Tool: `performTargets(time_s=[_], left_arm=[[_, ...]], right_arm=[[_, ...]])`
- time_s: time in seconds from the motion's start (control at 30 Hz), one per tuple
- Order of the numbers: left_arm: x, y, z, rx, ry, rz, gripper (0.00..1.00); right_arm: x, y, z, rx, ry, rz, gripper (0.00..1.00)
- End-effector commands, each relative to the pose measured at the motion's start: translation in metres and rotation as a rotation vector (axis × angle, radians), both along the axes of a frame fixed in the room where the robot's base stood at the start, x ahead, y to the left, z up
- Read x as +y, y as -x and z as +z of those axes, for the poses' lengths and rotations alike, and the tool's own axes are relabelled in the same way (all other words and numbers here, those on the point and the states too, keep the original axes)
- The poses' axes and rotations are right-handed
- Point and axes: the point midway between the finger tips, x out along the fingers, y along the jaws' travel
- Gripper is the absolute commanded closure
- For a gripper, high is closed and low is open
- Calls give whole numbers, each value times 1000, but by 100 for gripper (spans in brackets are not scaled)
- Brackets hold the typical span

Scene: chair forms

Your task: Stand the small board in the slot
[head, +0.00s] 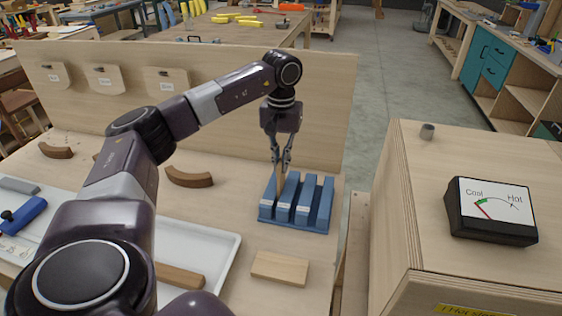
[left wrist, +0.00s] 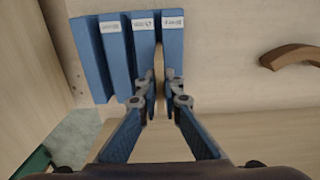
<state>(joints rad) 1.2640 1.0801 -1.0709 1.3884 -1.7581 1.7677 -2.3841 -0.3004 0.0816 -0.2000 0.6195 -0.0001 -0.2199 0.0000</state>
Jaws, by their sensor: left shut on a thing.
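My left gripper (head: 281,160) is shut on a thin, light wooden board (left wrist: 159,72), held upright over the blue slotted rack (head: 322,205). The left wrist view also shows the gripper (left wrist: 160,105) and the rack (left wrist: 117,60), which has several upright blue walls with small white labels. There the board's edge lines up with the gap between the two rightmost walls. In the head view this is the gap at the rack's left side. The fingers hide part of the board, and I cannot tell how deep it sits. My right gripper is not in view.
A wooden block (head: 280,268) lies in front of the rack, and a white tray (head: 205,250) is left of it. Curved brown pieces (head: 190,177) lie further left. An upright panel (head: 330,110) stands behind. A dial gauge (head: 490,210) sits on the right cabinet.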

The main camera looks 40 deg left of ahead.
Motion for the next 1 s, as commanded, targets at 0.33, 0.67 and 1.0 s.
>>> performTargets(time_s=[0.33, 0.67, 1.0], left_arm=[[0, 0, -8, 0, 0, 0, 100], [0, 0, -14, 0, 0, 0, 100], [0, 0, -18, 0, 0, 0, 84]], right_arm=[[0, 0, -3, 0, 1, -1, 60], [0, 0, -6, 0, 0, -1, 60], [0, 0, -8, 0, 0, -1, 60]])
